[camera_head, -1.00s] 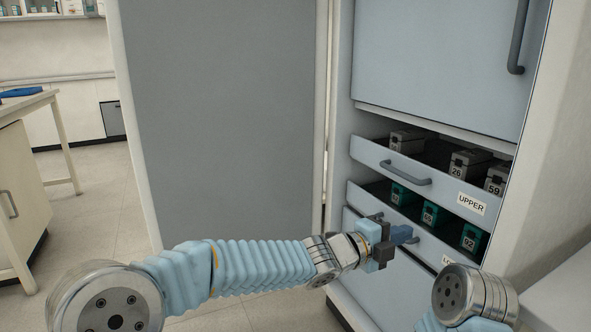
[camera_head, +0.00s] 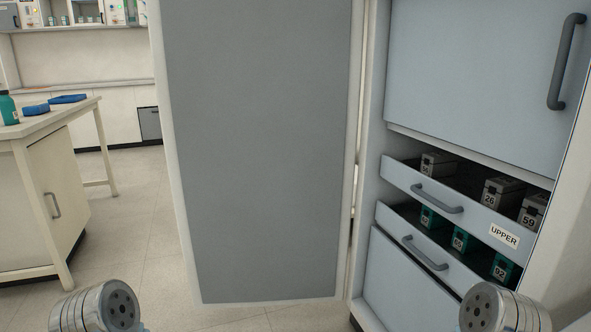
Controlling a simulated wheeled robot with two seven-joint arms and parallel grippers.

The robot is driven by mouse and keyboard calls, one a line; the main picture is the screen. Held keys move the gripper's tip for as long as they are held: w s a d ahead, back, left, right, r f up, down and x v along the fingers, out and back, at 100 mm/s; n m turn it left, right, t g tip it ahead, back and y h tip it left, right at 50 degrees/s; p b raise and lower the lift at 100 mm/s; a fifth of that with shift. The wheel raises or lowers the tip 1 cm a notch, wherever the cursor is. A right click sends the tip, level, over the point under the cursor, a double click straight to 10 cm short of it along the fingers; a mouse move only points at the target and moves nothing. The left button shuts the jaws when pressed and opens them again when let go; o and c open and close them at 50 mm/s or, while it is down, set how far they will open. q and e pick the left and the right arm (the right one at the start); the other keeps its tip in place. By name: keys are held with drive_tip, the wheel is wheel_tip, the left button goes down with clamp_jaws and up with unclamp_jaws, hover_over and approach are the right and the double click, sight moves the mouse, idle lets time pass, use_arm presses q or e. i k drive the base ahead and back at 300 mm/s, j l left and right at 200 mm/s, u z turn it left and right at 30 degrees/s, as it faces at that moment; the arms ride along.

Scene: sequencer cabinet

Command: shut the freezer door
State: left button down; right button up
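The freezer door (camera_head: 262,150) is a tall grey panel with a pale rim, and it stands wide open to the left of the freezer (camera_head: 368,150). Inside the freezer, an upper drawer (camera_head: 470,212) labelled UPPER is pulled out and holds grey boxes. A lower drawer (camera_head: 455,272) below it is also pulled out and holds teal boxes. Only rounded metal parts of my two arms show at the bottom left and bottom right. Neither gripper is in view.
A light blue panel (camera_head: 470,75) with a dark handle (camera_head: 565,62) closes the upper compartment. A bench (camera_head: 50,200) with blue trays and a teal bottle stands at left. Bare floor (camera_head: 135,230) lies between the bench and the door.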

sight(259, 101)
drive_tip(key=i+j+u, duration=0.35)
drive_tip(key=j+u, duration=0.15)
drive_tip(key=j, duration=0.15)
drive_tip(key=i+j+u, duration=1.1)
drive_tip(key=i+u, duration=0.3)
drive_tip(key=i+j+z, duration=0.1)
drive_tip(key=i+z, duration=0.3)
drive_tip(key=i+j+z, duration=0.4)
drive_tip(key=i, duration=0.2)
drive_tip(key=i+l+z, duration=0.1)
drive_tip(key=z, duration=0.4)
drive_tip(key=i+z, duration=0.3)
drive_tip(key=z, duration=0.2)
drive_tip(key=i+j+z, duration=0.1)
drive_tip(key=z, duration=0.4)
drive_tip(key=i+j+z, duration=0.2)
drive_tip(key=z, duration=0.25)
drive_tip(key=i+j+z, duration=0.1)
drive_tip(key=z, duration=0.35)
drive_tip(key=i+j+z, duration=0.25)
drive_tip(key=z, duration=0.25)
drive_tip(key=i+j+z, duration=0.2)
drive_tip(key=z, duration=0.25)
drive_tip(key=i+j+z, duration=0.1)
drive_tip(key=j+z, duration=0.25)
drive_tip(key=z, duration=0.15)
